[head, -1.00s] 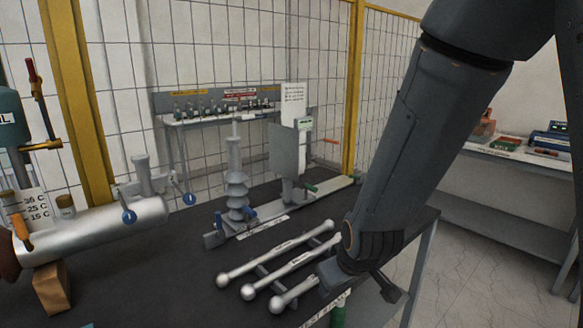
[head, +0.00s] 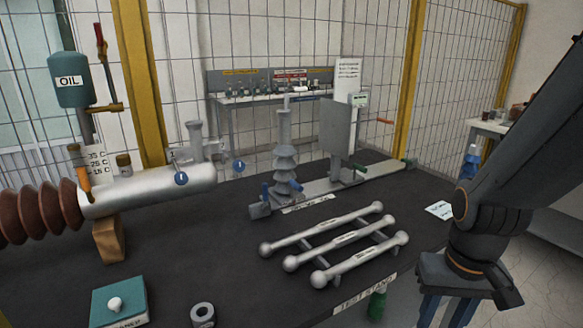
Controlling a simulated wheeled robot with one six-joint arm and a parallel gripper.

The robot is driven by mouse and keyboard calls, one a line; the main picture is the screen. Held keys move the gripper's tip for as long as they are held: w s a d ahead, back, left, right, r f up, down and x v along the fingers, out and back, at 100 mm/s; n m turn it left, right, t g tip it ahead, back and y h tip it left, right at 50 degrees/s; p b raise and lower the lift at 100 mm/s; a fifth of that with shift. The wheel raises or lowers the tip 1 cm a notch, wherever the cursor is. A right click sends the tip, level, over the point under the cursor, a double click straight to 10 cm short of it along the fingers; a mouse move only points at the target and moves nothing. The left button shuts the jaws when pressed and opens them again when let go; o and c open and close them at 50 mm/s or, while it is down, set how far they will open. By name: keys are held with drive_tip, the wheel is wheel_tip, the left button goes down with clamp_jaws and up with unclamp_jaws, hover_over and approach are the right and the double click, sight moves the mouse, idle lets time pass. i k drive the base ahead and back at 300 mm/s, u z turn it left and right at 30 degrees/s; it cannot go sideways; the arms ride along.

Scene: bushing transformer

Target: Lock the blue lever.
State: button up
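A small blue lever (head: 266,188) is at the left foot of the grey ribbed bushing (head: 285,155), which stands upright on a grey rail on the dark table. A second blue part (head: 296,185) shows at the right of the bushing's foot. It is too small to tell whether either is locked. My gripper (head: 446,312) hangs at the lower right, far from the blue lever, in front of the table's right side. Its two fingers point down with a gap between them and nothing visible in it. The fingertips are cut off by the picture's bottom edge.
Several silver rods (head: 335,243) lie on a rack between my gripper and the bushing. A silver cylinder (head: 150,192) with blue round parts (head: 181,179) lies at left. A grey upright plate (head: 334,125) stands on the rail (head: 376,171). A teal box (head: 119,303) is front left.

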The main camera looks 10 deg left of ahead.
sight(266, 206)
drive_tip(key=u, duration=0.95)
drive_tip(key=i, duration=0.35)
drive_tip(key=z, duration=0.35)
